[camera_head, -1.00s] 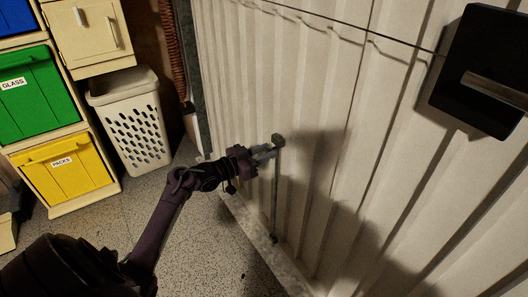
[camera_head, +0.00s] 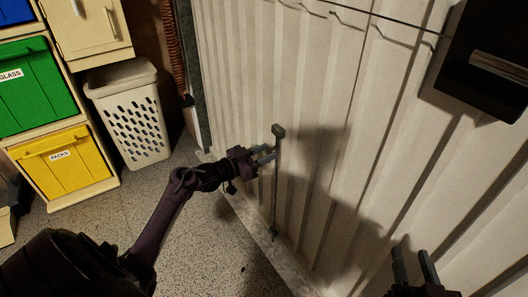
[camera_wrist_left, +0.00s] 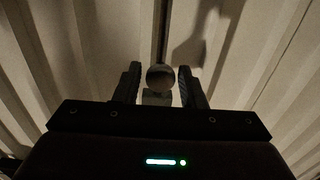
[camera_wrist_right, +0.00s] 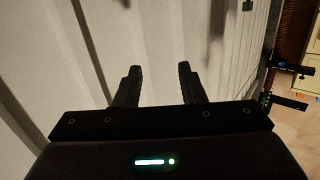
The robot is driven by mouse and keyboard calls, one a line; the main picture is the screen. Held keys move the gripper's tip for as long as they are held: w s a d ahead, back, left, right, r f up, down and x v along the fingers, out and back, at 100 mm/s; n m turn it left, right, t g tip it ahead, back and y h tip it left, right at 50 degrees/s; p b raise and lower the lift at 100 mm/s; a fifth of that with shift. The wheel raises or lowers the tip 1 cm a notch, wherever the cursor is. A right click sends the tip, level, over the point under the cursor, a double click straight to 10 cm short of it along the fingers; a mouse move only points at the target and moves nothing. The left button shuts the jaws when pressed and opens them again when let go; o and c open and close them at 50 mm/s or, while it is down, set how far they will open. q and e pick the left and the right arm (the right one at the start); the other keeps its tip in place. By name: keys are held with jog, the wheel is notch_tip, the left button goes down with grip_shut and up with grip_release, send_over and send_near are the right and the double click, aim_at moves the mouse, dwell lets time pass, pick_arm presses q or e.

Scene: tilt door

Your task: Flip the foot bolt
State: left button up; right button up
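The foot bolt (camera_head: 276,185) is a thin upright grey rod on the lower part of the ribbed white door (camera_head: 330,75), with a small block-like head at its top. My left gripper (camera_head: 265,154) is open just left of the rod, below its head. In the left wrist view the bolt's round knob (camera_wrist_left: 160,77) shows between the two spread fingers, with a gap on each side. I cannot tell whether any finger touches it. My right gripper (camera_head: 414,266) is open and empty in front of the door at the lower right; its spread fingers also show in the right wrist view (camera_wrist_right: 160,85).
A black plate with a metal handle (camera_head: 500,68) is on the door at the upper right. A white perforated basket (camera_head: 132,115) and a shelf with green (camera_head: 35,90) and yellow (camera_head: 68,168) bins stand at the left. Speckled floor (camera_head: 190,235) lies free before the door.

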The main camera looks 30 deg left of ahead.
pick_arm(q)
jog(key=shift+o, duration=1)
jog(key=shift+r, duration=0.1)
jog(key=shift+s+a, duration=0.15)
jog(key=shift+s, duration=0.1)
jog(key=p+v, duration=0.2)
jog(key=v, duration=0.5)
pick_arm(e)
jog(key=s+f+g+h, duration=0.1)
jog(key=s+f+g, duration=0.2)
jog(key=f, duration=0.3)
jog(key=s+d+f+g+h, duration=0.1)
jog(key=s+f+g, duration=0.3)
jog(key=f, duration=0.3)
jog(key=shift+d+h, duration=0.15)
jog(key=shift+h, duration=0.15)
